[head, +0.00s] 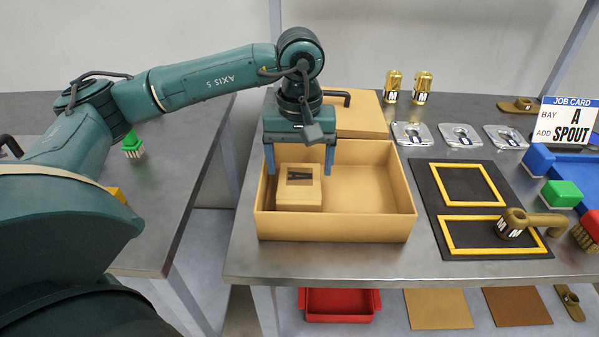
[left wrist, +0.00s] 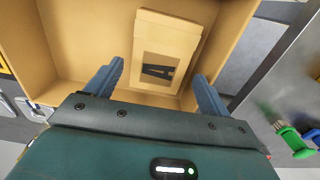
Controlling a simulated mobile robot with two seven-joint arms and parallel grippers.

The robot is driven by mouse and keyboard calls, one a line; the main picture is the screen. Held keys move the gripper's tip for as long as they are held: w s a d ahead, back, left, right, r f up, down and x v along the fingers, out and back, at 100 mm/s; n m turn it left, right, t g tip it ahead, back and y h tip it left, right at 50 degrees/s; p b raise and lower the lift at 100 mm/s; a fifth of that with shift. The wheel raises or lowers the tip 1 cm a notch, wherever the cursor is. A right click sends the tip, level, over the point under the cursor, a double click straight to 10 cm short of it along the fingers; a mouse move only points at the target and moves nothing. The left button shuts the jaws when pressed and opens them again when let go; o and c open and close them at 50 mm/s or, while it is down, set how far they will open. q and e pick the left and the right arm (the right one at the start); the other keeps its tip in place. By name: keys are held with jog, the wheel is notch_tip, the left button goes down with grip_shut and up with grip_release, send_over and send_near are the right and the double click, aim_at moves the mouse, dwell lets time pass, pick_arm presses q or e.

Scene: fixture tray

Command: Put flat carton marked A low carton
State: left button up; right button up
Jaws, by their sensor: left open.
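The low carton (head: 370,222) is an open tan box on the metal table. My right gripper is out of view.
A tan panel (head: 356,118) lies behind the low carton. To its right are a black mat (head: 430,180) with yellow frames, a brass spout (head: 535,222) and several metal plates (head: 411,134). A red tray (head: 340,304) is below.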

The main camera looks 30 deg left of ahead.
aim_at(299, 181)
pick_arm(q)
notch_tip(299, 181, up, 9)
jog(key=shift+f, duration=0.15)
dwell(0.6)
